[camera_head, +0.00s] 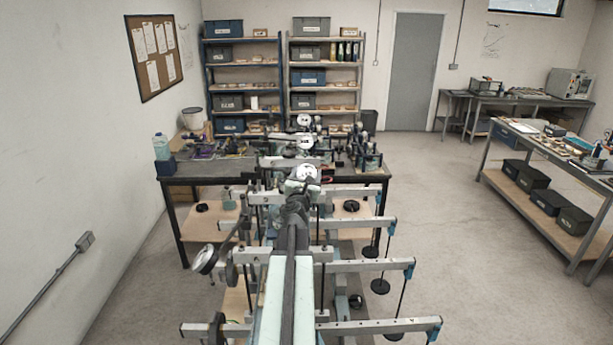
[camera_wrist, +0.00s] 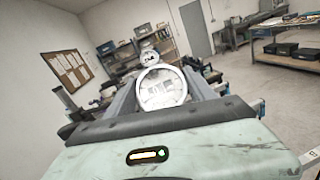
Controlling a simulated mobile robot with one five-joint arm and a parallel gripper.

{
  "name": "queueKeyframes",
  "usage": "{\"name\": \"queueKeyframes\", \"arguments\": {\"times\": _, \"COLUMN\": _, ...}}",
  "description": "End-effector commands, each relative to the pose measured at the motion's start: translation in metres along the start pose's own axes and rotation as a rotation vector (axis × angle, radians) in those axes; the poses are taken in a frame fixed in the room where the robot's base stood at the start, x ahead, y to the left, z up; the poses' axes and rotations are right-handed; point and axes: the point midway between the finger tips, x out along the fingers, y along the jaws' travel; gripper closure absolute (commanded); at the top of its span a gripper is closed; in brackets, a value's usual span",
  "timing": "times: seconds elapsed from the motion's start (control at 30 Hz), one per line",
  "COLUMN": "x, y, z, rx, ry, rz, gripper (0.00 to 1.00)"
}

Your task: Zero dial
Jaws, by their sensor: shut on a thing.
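A round white-faced dial (camera_head: 306,172) stands at the end of my arm in the head view. In the wrist view the same dial (camera_wrist: 161,90) sits between the two grey fingers, its face marks washed out. My gripper (camera_wrist: 163,84) is shut on the dial, one finger at each side. In the head view my gripper (camera_head: 298,187) is partly hidden by my own arm. A second dial (camera_head: 305,142) and a third dial (camera_head: 303,120) stand in line behind. Another dial (camera_head: 204,259) hangs tilted at the left.
Several lever beams (camera_head: 360,260) reach out to the right with black hanging weights (camera_head: 380,286). A dark workbench (camera_head: 200,180) stands ahead, with shelves (camera_head: 325,65) behind. A long table (camera_head: 540,190) is at the right. The floor between is clear.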

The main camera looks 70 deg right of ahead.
Motion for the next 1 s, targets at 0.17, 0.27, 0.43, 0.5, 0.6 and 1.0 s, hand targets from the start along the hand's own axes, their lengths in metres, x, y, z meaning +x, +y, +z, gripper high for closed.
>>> {"name": "queueKeyframes", "arguments": {"times": 0.17, "x": 0.000, "y": 0.000, "z": -0.001, "rx": -0.009, "ry": 0.003, "rz": 0.011, "gripper": 0.77}}
{"name": "queueKeyframes", "arguments": {"times": 0.27, "x": 0.000, "y": 0.000, "z": -0.001, "rx": -0.008, "ry": 0.003, "rz": 0.011, "gripper": 0.77}}
{"name": "queueKeyframes", "arguments": {"times": 0.43, "x": 0.000, "y": 0.001, "z": -0.001, "rx": -0.007, "ry": 0.003, "rz": 0.010, "gripper": 0.15}}
{"name": "queueKeyframes", "arguments": {"times": 0.5, "x": 0.000, "y": 0.001, "z": -0.001, "rx": -0.007, "ry": 0.003, "rz": 0.010, "gripper": 0.15}}
{"name": "queueKeyframes", "arguments": {"times": 0.6, "x": 0.000, "y": 0.001, "z": -0.001, "rx": -0.007, "ry": 0.003, "rz": 0.010, "gripper": 0.15}}
{"name": "queueKeyframes", "arguments": {"times": 1.0, "x": -0.037, "y": 0.010, "z": -0.003, "rx": -0.007, "ry": 0.004, "rz": 0.018, "gripper": 0.15}}
